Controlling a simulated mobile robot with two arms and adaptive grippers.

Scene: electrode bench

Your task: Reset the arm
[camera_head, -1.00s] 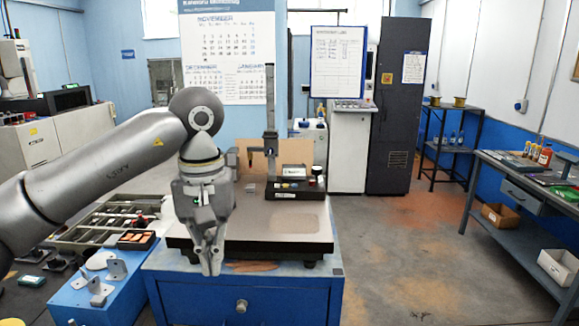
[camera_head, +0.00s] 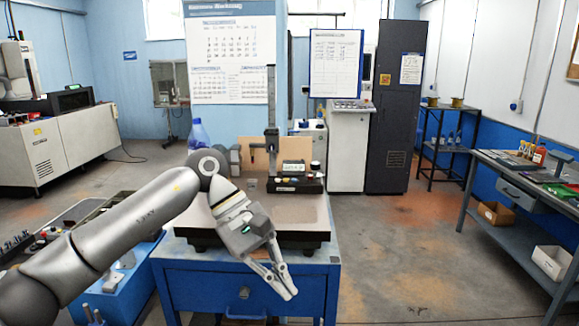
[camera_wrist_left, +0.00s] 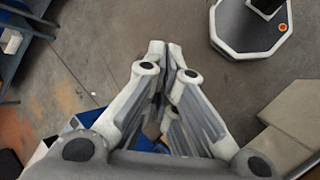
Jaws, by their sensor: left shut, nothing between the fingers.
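My left gripper (camera_head: 284,283) is shut and empty. In the head view it hangs in front of the blue bench (camera_head: 228,282), its fingers pointing down and to the right. In the left wrist view the closed fingertips (camera_wrist_left: 165,46) point over the grey floor. My left arm comes in from the lower left and bends at an elbow above the bench. My right gripper is not in view.
A plate with a measuring stand (camera_head: 290,184) is on the bench behind my arm. Blue trays (camera_head: 120,282) stand to the left. A workbench with bottles (camera_head: 540,155) is at the right. The floor between is clear.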

